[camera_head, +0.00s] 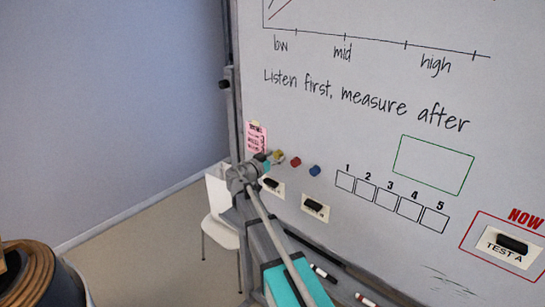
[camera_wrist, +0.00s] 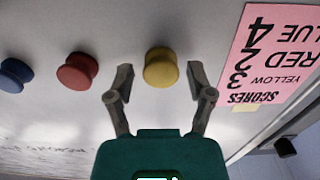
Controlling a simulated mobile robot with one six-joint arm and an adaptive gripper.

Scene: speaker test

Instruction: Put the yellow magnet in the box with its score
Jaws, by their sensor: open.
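The yellow magnet (camera_head: 279,156) is on the whiteboard near the pink score note (camera_head: 256,138). In the wrist view the yellow magnet (camera_wrist: 160,68) shows between the fingertips of my open gripper (camera_wrist: 161,80), with gaps at both sides. My gripper (camera_head: 266,158) is close to the board in the head view. The note (camera_wrist: 262,60) appears upside down in the wrist view and reads yellow 3, red 2, blue 4. The row of numbered boxes has box 3 (camera_head: 386,199) in the middle. All the boxes look empty.
A red magnet (camera_head: 295,162) and a blue magnet (camera_head: 315,170) are right of the yellow one. Labelled cards with black items, one being TEST A (camera_head: 503,248), sit lower. Markers (camera_head: 324,274) lie along the bottom. A green outlined rectangle (camera_head: 434,164) is above the boxes. A white chair (camera_head: 220,222) stands behind.

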